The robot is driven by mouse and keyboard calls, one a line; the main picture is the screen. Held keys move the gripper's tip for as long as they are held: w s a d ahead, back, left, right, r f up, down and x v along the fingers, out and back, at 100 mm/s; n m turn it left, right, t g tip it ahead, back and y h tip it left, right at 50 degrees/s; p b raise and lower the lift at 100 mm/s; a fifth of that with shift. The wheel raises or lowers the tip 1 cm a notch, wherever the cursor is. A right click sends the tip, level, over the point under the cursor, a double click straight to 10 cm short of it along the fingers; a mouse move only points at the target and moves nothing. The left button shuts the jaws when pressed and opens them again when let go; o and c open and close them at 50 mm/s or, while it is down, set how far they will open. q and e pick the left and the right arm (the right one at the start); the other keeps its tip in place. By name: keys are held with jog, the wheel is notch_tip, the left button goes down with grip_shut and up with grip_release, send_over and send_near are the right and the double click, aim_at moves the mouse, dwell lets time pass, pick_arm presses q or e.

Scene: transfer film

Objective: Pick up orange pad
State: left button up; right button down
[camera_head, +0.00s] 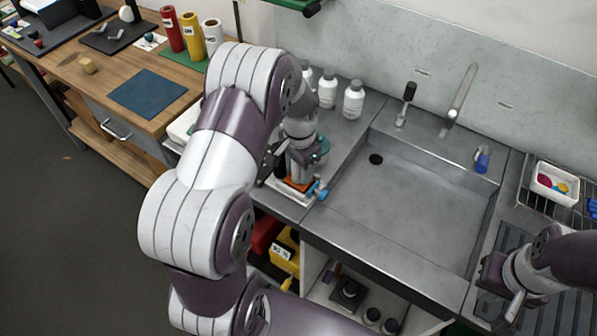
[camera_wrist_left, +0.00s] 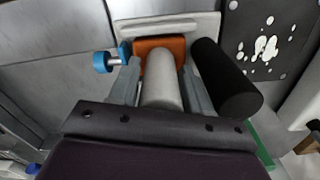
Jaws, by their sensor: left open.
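The orange pad (camera_head: 298,185) lies on a white tray (camera_head: 288,194) on the metal counter left of the sink. In the left wrist view the orange pad (camera_wrist_left: 146,46) shows beyond a pale grey cylinder (camera_wrist_left: 163,82); I cannot tell if the two are joined. My left gripper (camera_head: 299,170) is just above the pad, pointing down. In the wrist view my left gripper (camera_wrist_left: 160,85) is open, its fingers on either side of the cylinder; contact is unclear. My right gripper (camera_head: 500,288) is over the counter right of the sink, its fingertips unclear.
A black cylinder (camera_wrist_left: 225,80) stands close to the right finger. A blue-knobbed item (camera_wrist_left: 103,61) is close on the left. White bottles (camera_head: 353,100) stand behind the left arm. The sink basin (camera_head: 400,205) is empty. A wooden bench (camera_head: 110,65) is at the left.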

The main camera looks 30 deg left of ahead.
pick_arm(q)
jog(key=c, duration=0.8)
